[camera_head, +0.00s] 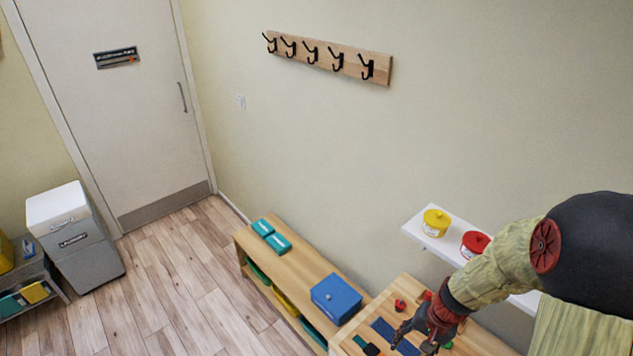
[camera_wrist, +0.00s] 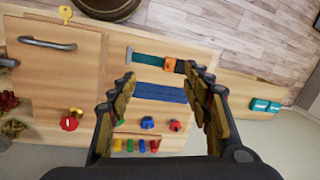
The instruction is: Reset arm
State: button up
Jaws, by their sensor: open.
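My gripper (camera_head: 432,328) is at the lower right of the head view, over a wooden board with small fittings (camera_head: 347,343). In the wrist view my gripper (camera_wrist: 157,88) is open, its two fingers spread wide apart with nothing between them. Beyond the fingers, the board (camera_wrist: 75,87) carries a blue strip (camera_wrist: 160,92), a teal strap with an orange buckle (camera_wrist: 152,60), a metal handle (camera_wrist: 47,43), a yellow key (camera_wrist: 66,13), red and blue knobs (camera_wrist: 69,123) and several coloured pegs (camera_wrist: 142,146). My arm hides part of the board in the head view.
A low wooden shelf (camera_head: 300,262) along the wall holds a blue box (camera_head: 336,297) and two teal packs (camera_head: 271,235). A white wall shelf (camera_head: 412,228) holds yellow (camera_head: 436,222) and red (camera_head: 475,243) tubs close to my arm.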

jog(key=s+a+r+n+t+h+b, duration=0.1)
jog(key=s+a+r+n+t+b, duration=0.1)
jog(key=s+r+b, duration=0.4)
jog(key=s+a+r+n+t+h+b, duration=0.1)
jog(key=s+a+r+n+t+b, duration=0.2)
jog(key=s+r+b, duration=0.3)
notch_tip(320, 180, up, 2)
jog(key=a+n+b, duration=0.1)
jog(key=b, duration=0.2)
jog(key=shift+s+b, duration=0.2)
jog(key=shift+b, duration=0.2)
jog(key=shift+r, duration=0.15)
